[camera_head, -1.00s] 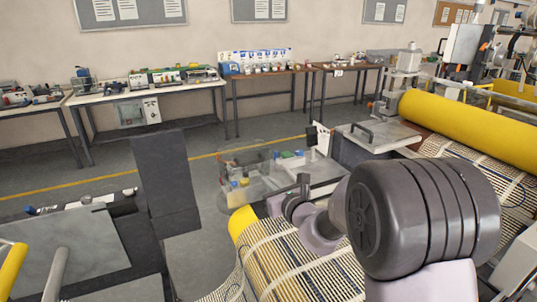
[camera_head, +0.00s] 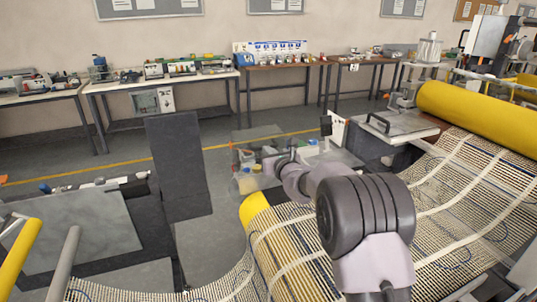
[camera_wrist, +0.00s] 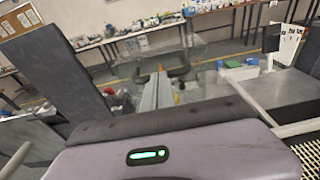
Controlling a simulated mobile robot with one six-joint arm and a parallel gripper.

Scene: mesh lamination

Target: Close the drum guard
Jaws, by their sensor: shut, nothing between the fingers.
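I cannot tell for certain which part is the drum guard. A clear see-through panel (camera_head: 258,138) stands beyond my gripper; it also shows in the wrist view (camera_wrist: 196,58). A flat grey plate with a black handle (camera_head: 397,127) lies beside the yellow drum (camera_head: 478,118). My gripper (camera_wrist: 163,73) points toward the clear panel, with its dark fingers shut and empty. Whether it touches the panel cannot be told. In the head view my arm largely hides the gripper.
A tall dark panel (camera_head: 180,165) stands to the left; it is also in the wrist view (camera_wrist: 55,80). Striped mesh (camera_head: 465,205) runs under my arm. A yellow bar (camera_head: 20,255) is at the lower left. Benches (camera_head: 160,82) line the wall. Floor between benches and machine is clear.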

